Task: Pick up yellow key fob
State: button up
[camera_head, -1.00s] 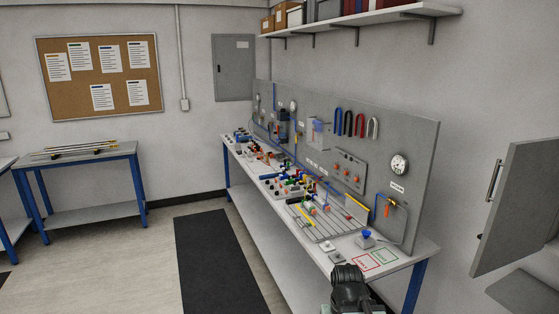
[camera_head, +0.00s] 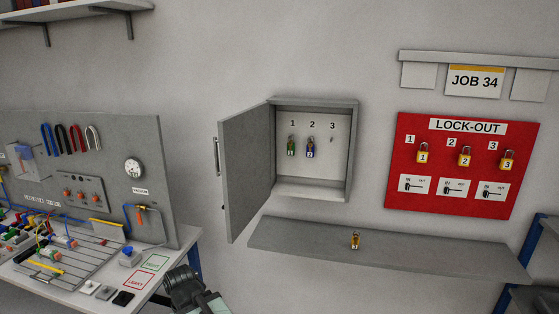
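The yellow key fob (camera_head: 355,241) stands small and upright-looking on a grey shelf (camera_head: 300,241) below the open wall cabinet. A dark part of my arm, with what may be my gripper (camera_head: 187,290), shows at the bottom edge, left of the middle. It is well apart from the fob, to its lower left. Its fingers cannot be made out, so whether it is open or shut does not show.
The grey cabinet (camera_head: 352,150) holds a green fob (camera_head: 291,146) and a blue fob (camera_head: 310,148) under 1 and 2; its door (camera_head: 247,170) swings out left. A red lock-out board (camera_head: 400,150) with yellow padlocks hangs right. A workbench (camera_head: 185,245) stands left.

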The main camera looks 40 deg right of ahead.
aim_at(355, 240)
jog(key=z, duration=3.2)
jog(key=k, duration=2)
jog(key=u, duration=1.5)
jog(key=i, duration=2.05)
jog(key=z, duration=0.05)
